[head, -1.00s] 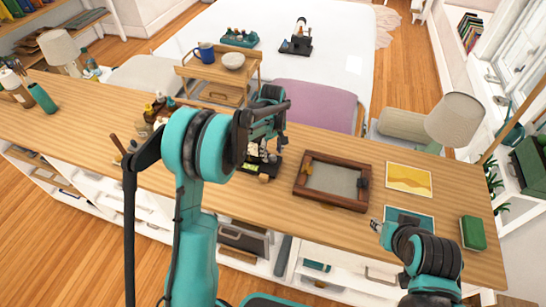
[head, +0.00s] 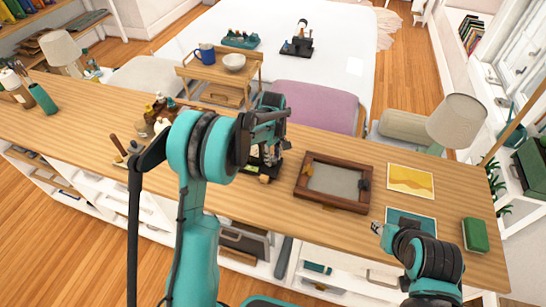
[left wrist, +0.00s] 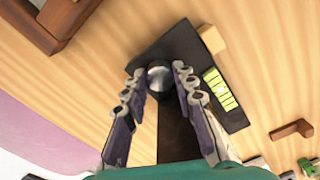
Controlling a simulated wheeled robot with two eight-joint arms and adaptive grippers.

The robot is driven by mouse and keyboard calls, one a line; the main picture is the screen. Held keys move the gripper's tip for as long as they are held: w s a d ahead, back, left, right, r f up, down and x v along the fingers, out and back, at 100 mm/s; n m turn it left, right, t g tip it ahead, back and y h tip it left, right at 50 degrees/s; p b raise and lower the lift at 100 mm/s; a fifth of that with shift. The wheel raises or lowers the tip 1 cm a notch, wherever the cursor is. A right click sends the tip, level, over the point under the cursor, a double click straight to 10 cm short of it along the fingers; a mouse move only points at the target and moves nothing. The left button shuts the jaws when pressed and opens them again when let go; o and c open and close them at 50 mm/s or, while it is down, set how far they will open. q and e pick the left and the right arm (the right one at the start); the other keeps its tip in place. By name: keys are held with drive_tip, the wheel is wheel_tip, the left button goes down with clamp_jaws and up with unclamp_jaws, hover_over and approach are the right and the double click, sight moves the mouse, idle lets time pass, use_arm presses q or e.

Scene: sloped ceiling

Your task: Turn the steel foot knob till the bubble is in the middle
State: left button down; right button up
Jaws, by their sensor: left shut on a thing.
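The steel foot knob (left wrist: 159,78) is round and shiny, at one end of a black base (left wrist: 186,52) in the left wrist view. My left gripper (left wrist: 158,76) is shut on the knob, one finger on each side. A yellow-green level vial (left wrist: 218,90) with dark lines lies on the base, right of the gripper. A pale spot shows in it, but I cannot tell exactly where the bubble sits. In the head view my left arm partly hides the device (head: 264,166). My right gripper (head: 377,228) hangs by the counter's front edge, too small to read.
A wooden frame (head: 311,201) with a grey panel lies right of the device. A yellow card (head: 411,180), a teal card (head: 411,220) and a green book (head: 474,235) lie further right. Bottles (head: 153,112) stand left of my left arm. A small wooden block (left wrist: 211,39) touches the base.

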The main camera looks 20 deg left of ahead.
sight(273, 158)
use_arm(q)
drive_tip(key=shift+n, duration=1.1)
drive_tip(key=c, duration=1.2)
unclamp_jaws()
wheel_tip(273, 158, up, 12)
